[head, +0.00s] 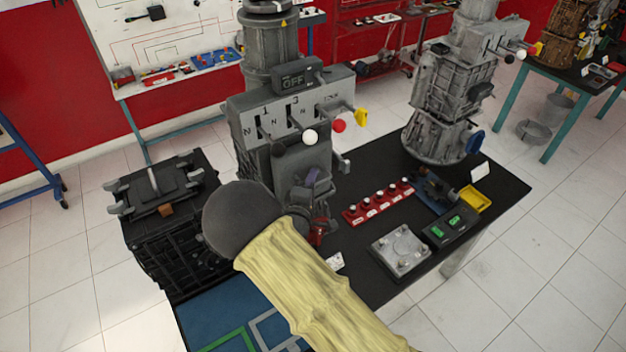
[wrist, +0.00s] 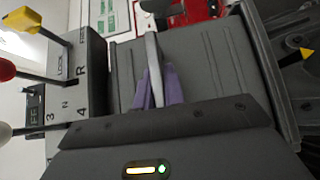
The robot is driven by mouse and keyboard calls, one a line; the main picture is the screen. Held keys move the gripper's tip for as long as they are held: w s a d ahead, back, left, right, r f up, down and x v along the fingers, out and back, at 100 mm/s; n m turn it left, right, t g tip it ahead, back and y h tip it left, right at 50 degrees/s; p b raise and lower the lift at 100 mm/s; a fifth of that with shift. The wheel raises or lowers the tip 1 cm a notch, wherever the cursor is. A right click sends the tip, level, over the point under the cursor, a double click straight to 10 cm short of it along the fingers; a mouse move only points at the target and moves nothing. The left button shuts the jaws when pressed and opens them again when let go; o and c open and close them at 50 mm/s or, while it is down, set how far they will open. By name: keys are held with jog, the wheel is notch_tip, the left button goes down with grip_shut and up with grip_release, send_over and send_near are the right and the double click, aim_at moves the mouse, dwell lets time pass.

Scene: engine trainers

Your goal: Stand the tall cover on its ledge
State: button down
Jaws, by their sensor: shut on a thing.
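The tall cover (wrist: 220,60) is a grey ribbed panel with an upright bar handle (wrist: 153,65) in the wrist view. My gripper (wrist: 158,88) has purple fingers, one on each side of the handle, and is shut on it. In the head view the cover (head: 300,168) stands roughly upright at the front of the gearbox trainer (head: 265,105), below its lever panel. My gripper (head: 314,186) is partly hidden there by my wrist. The ledge and the cover's lower edge are hidden, so I cannot tell whether they touch.
Levers with white, red and yellow (head: 361,117) knobs stick out just above the cover. A black crate (head: 170,245) with a handled lid stands left. Red switches (head: 378,203), a metal plate (head: 400,250) and a yellow tray (head: 474,199) lie on the black table to the right.

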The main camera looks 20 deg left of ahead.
jog(key=shift+r, duration=0.1)
jog(key=c, duration=1.4)
grip_release()
jog(key=shift+f, duration=0.2)
jog(key=s+b, duration=0.6)
jog(key=s, duration=1.1)
jog(key=shift+s+d, duration=0.2)
jog(key=shift+s, duration=0.05)
jog(key=shift+r, duration=0.1)
